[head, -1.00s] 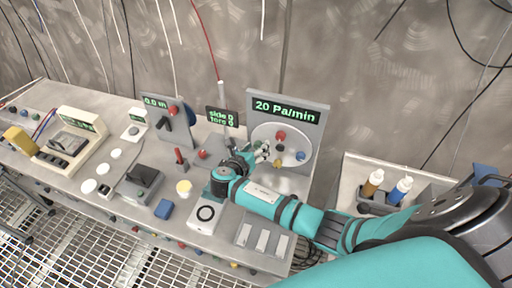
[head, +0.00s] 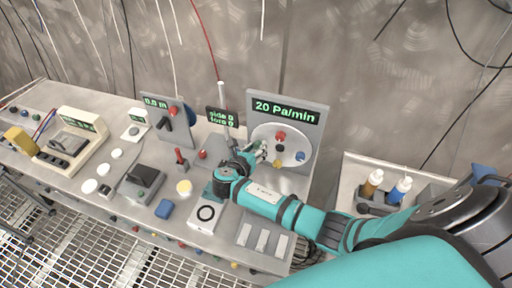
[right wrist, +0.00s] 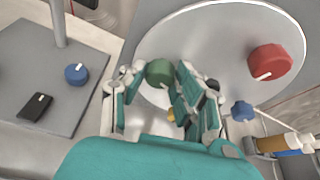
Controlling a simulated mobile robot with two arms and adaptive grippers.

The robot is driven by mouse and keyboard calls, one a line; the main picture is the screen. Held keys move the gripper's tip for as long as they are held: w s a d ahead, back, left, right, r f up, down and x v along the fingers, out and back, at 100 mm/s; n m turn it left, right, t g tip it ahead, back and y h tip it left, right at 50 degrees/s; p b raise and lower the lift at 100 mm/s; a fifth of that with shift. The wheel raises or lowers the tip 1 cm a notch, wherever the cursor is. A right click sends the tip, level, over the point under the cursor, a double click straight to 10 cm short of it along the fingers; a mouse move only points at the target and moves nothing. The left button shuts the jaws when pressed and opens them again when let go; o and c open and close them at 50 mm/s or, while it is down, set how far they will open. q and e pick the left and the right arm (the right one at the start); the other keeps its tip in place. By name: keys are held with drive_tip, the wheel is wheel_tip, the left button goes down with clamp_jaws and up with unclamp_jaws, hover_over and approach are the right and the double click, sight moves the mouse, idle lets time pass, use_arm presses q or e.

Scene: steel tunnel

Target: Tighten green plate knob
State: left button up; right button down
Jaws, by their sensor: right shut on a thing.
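The round pale plate (head: 297,136) stands on an upright grey panel whose display reads "20 Pa/min". It carries a red knob (head: 281,135), a blue knob (head: 300,156) and a yellow knob (head: 277,163). The green knob (right wrist: 160,72) shows in the right wrist view, between the fingertips at the plate's left side. My right gripper (head: 261,154) is shut on it; the fingers (right wrist: 163,80) touch it from both sides. In the head view the gripper largely hides the green knob. My left gripper is not in view.
The panel (head: 312,100) rises from a grey bench full of switches, buttons and small displays. A dark lever box (head: 140,182) stands left of my right arm. Bottles (head: 400,188) stand in a holder at right. A steel wall with hanging cables is behind.

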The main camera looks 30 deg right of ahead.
drive_tip(key=shift+s+r+m+t+y+p, duration=0.1)
drive_tip(key=shift+m+t+y+p, duration=0.5)
drive_tip(key=shift+m, duration=0.5)
drive_tip(key=shift+d+m+t, duration=0.1)
drive_tip(key=shift+m+t, duration=0.2)
drive_tip(key=shift+m, duration=0.3)
drive_tip(key=shift+f+m+t+y, duration=0.2)
drive_tip(key=shift+m+t+y, duration=0.2)
drive_tip(key=shift+m+y, duration=0.15)
drive_tip(key=shift+s+d+m+t+y+b, duration=0.1)
drive_tip(key=shift+m+t+y+b, duration=0.15)
drive_tip(key=shift+m+t+b, duration=0.65)
drive_tip(key=shift+m+t+y+b, duration=0.2)
drive_tip(key=shift+m+t+b, duration=0.1)
drive_tip(key=shift+m+b, duration=1.05)
drive_tip(key=c, duration=1)
unclamp_jaws()
